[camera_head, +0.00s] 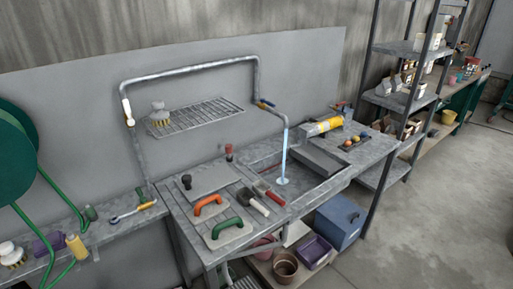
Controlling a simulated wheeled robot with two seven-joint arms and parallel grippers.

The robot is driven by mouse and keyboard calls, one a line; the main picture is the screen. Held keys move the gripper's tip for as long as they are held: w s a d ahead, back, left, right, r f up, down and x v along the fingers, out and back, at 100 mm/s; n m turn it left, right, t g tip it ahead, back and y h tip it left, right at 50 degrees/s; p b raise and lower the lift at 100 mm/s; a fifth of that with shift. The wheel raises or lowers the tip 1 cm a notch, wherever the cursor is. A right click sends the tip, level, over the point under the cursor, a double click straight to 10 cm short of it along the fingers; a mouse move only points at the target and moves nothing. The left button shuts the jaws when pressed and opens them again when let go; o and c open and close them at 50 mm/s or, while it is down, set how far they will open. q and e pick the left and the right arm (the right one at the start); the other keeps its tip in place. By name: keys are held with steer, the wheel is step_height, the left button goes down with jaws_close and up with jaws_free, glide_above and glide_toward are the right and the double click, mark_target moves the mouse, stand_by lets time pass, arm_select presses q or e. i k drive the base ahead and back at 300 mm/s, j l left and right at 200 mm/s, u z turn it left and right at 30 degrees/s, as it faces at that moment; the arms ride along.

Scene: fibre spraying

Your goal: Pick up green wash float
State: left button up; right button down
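The green wash float (227,229) lies on the left front part of the metal workbench (338,185). It has an arched green handle on a flat grey plate. A similar float with an orange handle (208,205) lies just behind it. Neither of my grippers shows in the head view.
Trowel-like tools (254,203) lie right of the floats, beside a sink basin (312,178) with running water. A wire rack (197,115) hangs above. A blue box (340,222) and a purple crate (314,251) stand below. Open floor (430,210) lies to the right.

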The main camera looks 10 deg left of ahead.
mark_target(226, 232)
steer(key=i+j, duration=0.25)
steer(key=i, duration=0.15)
steer(key=i+j, duration=0.3)
steer(key=i+z, duration=0.05)
steer(key=i, duration=0.05)
